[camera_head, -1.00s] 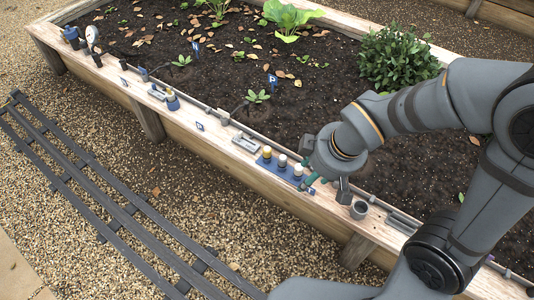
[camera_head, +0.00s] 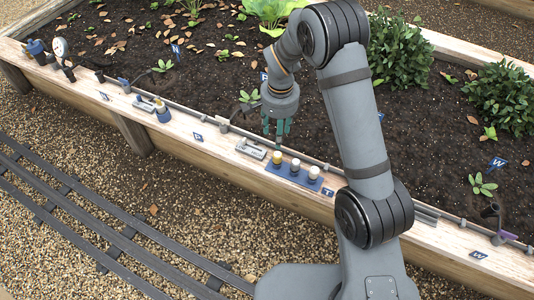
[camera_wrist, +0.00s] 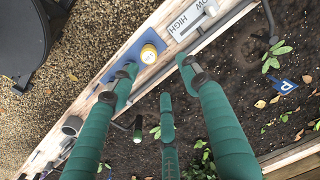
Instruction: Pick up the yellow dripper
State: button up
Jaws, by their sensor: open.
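The yellow dripper (camera_head: 277,157) stands upright at the left end of a blue tray (camera_head: 299,179) on the wooden bed rim. A grey dripper (camera_head: 295,164) and a white dripper (camera_head: 314,172) stand beside it in the same tray. My gripper (camera_head: 280,136) points down with green fingers, just above and behind the yellow dripper. In the wrist view the fingers (camera_wrist: 158,76) are spread apart and empty. There the yellow dripper (camera_wrist: 149,54) shows from above, between and slightly beyond two fingertips. The tray's other drippers are hidden behind a finger in that view.
A slider panel marked HIGH and LOW (camera_wrist: 192,20) lies close to the tray; it also shows in the head view (camera_head: 251,148). A grey pipe runs along the rim. Another yellow-topped piece (camera_head: 160,105) stands farther left. Plants grow in the soil behind.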

aim_at(278, 154)
jog(key=m, duration=0.2)
jog(key=shift+a+r+m, duration=0.1)
jog(key=shift+a+m, duration=0.05)
jog(key=shift+m, duration=0.15)
jog(key=m, duration=0.1)
jog(key=s+m, duration=0.1)
jog(key=m, duration=0.1)
jog(key=shift+s+d+m+g, duration=0.2)
jog(key=shift+d+m+g, duration=0.1)
jog(key=shift+m, duration=0.5)
jog(key=shift+f+m, duration=0.3)
jog(key=shift+f, duration=0.05)
notch_tip(278, 154, down, 10)
jog(key=b, duration=0.3)
jog(key=shift+r, duration=0.2)
jog(key=shift+c, duration=1.4)
jog(key=c, duration=0.7)
jog(key=shift+c, duration=0.2)
